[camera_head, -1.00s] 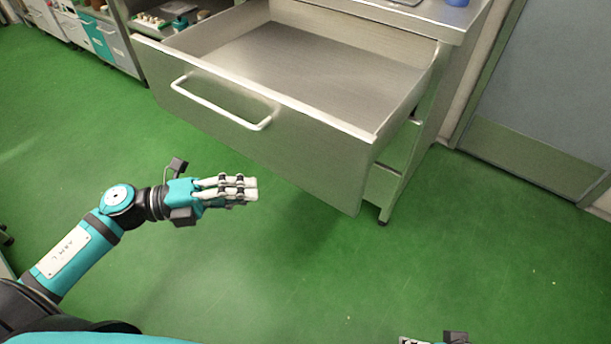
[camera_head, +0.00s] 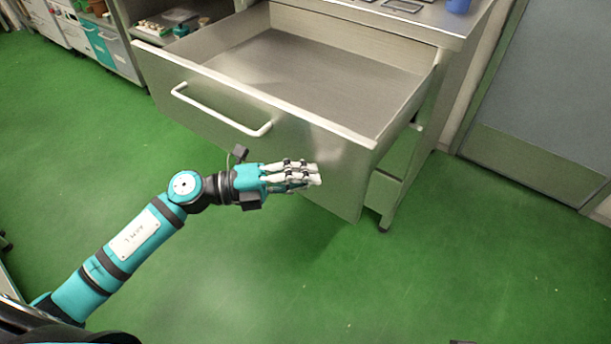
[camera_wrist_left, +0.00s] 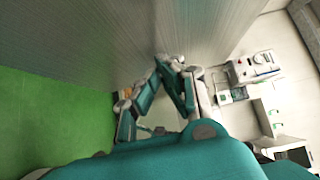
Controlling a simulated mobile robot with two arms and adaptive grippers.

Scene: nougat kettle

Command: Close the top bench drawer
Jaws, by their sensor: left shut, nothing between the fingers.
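The top bench drawer (camera_head: 330,160) is pulled far out of the metal bench, and its tray is empty. Its white bar handle (camera_head: 222,112) is on the front panel, left of the middle. My left gripper (camera_head: 318,174) is shut and empty, in front of the lower right part of the drawer front; I cannot tell if it touches. In the left wrist view the shut fingers (camera_wrist_left: 170,62) are close to a broad brushed-metal surface (camera_wrist_left: 110,35). My right gripper is not clearly in view; only a small dark bit shows at the bottom edge.
The bench top (camera_head: 420,22) holds dark flat items and a blue cup (camera_head: 458,5). A grey door (camera_head: 550,90) is at the right. The green floor (camera_head: 450,270) in front is clear.

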